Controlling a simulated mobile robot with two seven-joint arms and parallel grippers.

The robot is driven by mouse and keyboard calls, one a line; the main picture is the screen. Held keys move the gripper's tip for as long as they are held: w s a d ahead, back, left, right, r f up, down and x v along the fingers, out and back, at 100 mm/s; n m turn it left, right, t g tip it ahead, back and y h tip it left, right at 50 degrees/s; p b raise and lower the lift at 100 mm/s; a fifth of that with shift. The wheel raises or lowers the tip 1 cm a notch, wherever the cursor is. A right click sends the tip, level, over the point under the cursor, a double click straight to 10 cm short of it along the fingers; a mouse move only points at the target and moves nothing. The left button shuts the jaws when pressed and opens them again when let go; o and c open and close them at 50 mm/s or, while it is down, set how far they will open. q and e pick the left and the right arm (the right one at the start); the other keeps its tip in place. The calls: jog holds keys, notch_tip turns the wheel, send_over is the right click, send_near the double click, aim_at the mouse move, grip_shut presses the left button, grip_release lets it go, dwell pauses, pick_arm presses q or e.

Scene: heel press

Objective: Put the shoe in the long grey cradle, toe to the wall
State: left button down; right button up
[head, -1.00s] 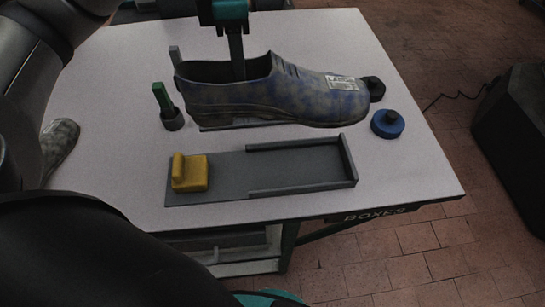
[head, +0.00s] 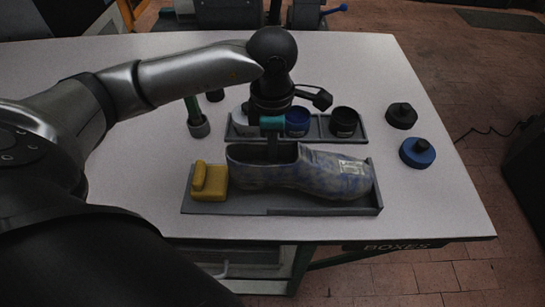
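The blue-grey mottled shoe (head: 325,172) is over the long grey cradle (head: 240,207), lined up along it, its toe to the right near the cradle's end wall (head: 379,198). It looks level and at or very near the cradle floor; I cannot tell whether the sole touches. The yellow heel block (head: 209,183) stands at the cradle's left end, just left of the shoe's heel. My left gripper (head: 272,153) points down into the shoe's opening, its fingers close together and seemingly shut on the shoe; the tips are partly hidden. My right gripper is out of view.
Behind the shoe a grey tray (head: 355,137) holds a blue pot (head: 297,121) and a black pot (head: 344,121). A green-handled tool (head: 197,120) stands left. A black knob (head: 402,115) and a blue knob (head: 417,152) stand right.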

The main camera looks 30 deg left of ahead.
pick_arm(q)
jog(key=shift+f, duration=1.65)
jog(key=shift+f, duration=0.15)
jog(key=c, duration=1.1)
grip_release()
jog(key=shift+o, duration=0.2)
notch_tip(320, 180, up, 12)
jog(key=shift+r, duration=0.15)
